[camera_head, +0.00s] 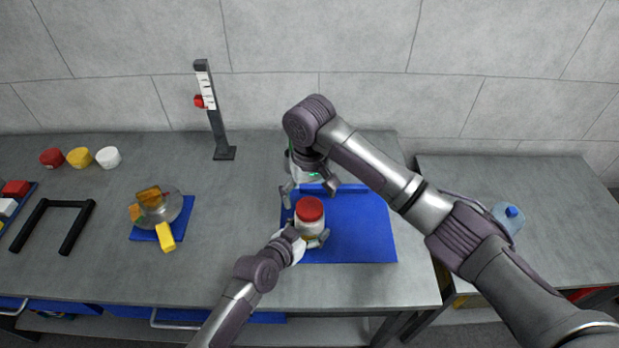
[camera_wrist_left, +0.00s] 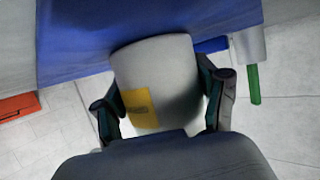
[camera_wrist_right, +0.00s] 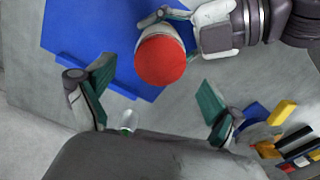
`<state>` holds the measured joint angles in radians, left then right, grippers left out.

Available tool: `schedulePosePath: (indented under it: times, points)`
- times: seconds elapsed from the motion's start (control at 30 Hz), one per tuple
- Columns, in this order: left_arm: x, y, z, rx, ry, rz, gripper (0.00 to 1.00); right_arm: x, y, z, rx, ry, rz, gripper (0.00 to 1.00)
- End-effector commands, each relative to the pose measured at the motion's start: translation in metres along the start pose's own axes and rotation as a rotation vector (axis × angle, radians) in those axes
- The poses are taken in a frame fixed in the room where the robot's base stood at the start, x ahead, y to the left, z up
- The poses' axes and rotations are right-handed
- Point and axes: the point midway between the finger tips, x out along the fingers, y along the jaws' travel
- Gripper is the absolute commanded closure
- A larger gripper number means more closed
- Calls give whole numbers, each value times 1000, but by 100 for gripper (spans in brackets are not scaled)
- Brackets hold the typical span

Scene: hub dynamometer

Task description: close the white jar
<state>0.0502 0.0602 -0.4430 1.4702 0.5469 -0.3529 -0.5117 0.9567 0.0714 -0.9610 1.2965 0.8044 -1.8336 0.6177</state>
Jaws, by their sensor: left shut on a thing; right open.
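The white jar (camera_head: 311,228) stands upright on the blue mat (camera_head: 365,232), with a red lid (camera_head: 309,209) on its top. I cannot tell whether the lid is screwed tight. The left wrist view shows the jar's white side (camera_wrist_left: 165,65) with a yellow label. My left gripper (camera_head: 310,242) is shut around the jar's lower body from the front. My right gripper (camera_head: 309,190) is open and empty, behind and above the jar. In the right wrist view the red lid (camera_wrist_right: 160,60) lies beyond the open fingers (camera_wrist_right: 155,98), apart from them.
Red (camera_head: 51,157), yellow (camera_head: 79,158) and white (camera_head: 108,157) round pieces sit at the back left. A gauge post (camera_head: 216,115) stands at the back. A clear bowl (camera_head: 170,208) with yellow blocks is on a small blue mat. A black handle frame (camera_head: 50,205) lies at left.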

Motion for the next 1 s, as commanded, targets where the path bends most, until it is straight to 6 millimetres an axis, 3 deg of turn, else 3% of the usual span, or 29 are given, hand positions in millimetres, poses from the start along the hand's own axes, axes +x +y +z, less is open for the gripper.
schedulePosePath:
  times: [0.1, 0.3, 0.73, 0.77, 0.9, 1.0]
  points:
    - [0, 0, 0, 0, 0, 0, 100, -22, 0, -1, 2, 2, -1, 8]
    - [0, 0, 0, 0, 0, 0, 100, -45, 0, 0, 4, -1, -2, 8]
    - [0, 0, 0, 0, -1, 0, 100, -53, 0, 0, 6, -2, -1, 8]
    - [0, 0, 0, 0, -1, 0, 25, -53, 0, 0, 6, -2, -1, 8]
    - [0, 0, 0, 0, -1, 0, 1, -53, 0, 0, 6, -2, -1, 8]
    - [0, 0, 0, 0, -1, 0, 0, -53, 0, 0, 6, -2, -1, 8]
